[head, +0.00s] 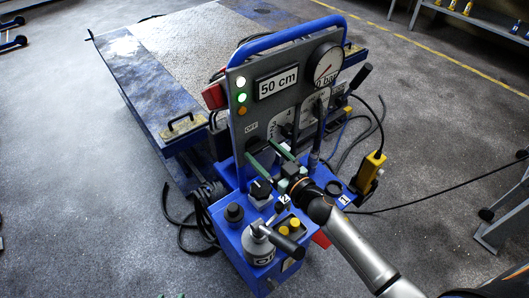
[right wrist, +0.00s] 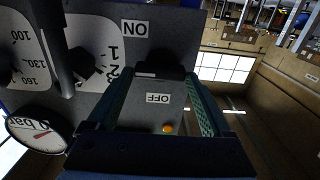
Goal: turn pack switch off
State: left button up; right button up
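The pack switch (right wrist: 160,73) is a black part on the grey panel (right wrist: 180,25), between the ON label (right wrist: 135,28) and the OFF label (right wrist: 158,98). My right gripper (right wrist: 160,80) is open, with one finger on each side of the switch. I cannot tell whether the fingers touch it. In the head view the right gripper (head: 264,153) reaches the panel just below its OFF label (head: 251,127), and its fingers partly hide the switch. Which way the switch is set is not clear. My left gripper is not in view.
The panel carries a "50 cm" display (head: 277,83), a pressure gauge (head: 327,64) and lit green and orange lamps (head: 242,97). The blue pack below has a grey-capped cylinder (head: 258,245) and yellow buttons (head: 290,224). A yellow pendant (head: 370,172) hangs at the right. A lift table (head: 150,80) stands behind.

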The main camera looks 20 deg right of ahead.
jog(key=c, duration=0.9)
jog(key=shift+n, duration=0.3)
jog(key=n, duration=0.4)
jog(key=shift+a, duration=0.1)
jog(key=n, duration=0.5)
jog(key=shift+s+n, duration=0.1)
jog(key=shift+n, duration=0.3)
jog(key=shift+a+f+n+b, duration=0.1)
jog(key=shift+n+b, duration=0.2)
jog(key=shift+n, duration=0.6)
jog(key=n, duration=0.3)
jog(key=shift+b, duration=0.3)
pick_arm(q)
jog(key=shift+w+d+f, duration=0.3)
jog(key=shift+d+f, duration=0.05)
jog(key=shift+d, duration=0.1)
pick_arm(e)
jog(key=shift+n, duration=1.3)
